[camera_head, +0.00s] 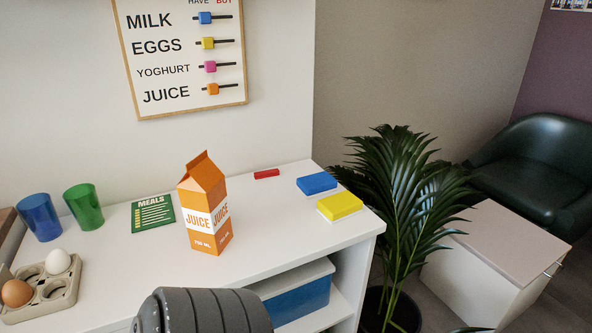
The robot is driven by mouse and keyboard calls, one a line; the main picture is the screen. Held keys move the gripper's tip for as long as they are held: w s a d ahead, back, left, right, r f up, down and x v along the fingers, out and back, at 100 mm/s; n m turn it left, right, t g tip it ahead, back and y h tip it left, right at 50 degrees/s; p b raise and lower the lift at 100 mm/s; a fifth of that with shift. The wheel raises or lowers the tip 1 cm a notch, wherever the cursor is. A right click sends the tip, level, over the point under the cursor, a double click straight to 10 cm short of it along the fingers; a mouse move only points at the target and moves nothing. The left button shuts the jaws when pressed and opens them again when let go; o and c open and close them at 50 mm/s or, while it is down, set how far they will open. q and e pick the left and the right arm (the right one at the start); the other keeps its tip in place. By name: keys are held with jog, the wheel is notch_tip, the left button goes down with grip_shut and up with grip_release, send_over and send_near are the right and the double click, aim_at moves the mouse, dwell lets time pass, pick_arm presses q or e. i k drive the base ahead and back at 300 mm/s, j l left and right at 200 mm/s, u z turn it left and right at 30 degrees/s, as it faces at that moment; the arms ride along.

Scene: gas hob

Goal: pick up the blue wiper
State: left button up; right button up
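The blue wiper (317,183) looks like a flat blue block. It lies on the white counter (285,228) near its back right part, just behind a yellow block (340,205). Its top and front side are visible, and nothing covers it. Neither of my grippers shows in the head view. A dark ribbed part at the bottom centre appears to be part of my arm, with no fingers visible.
Cups (84,207), a green meals card (153,213) and an egg tray (45,292) are left. A plant (405,195) stands beyond the counter's right edge.

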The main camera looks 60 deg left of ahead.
aim_at(313, 186)
jog(key=u, duration=1.9)
jog(key=l+u, duration=0.15)
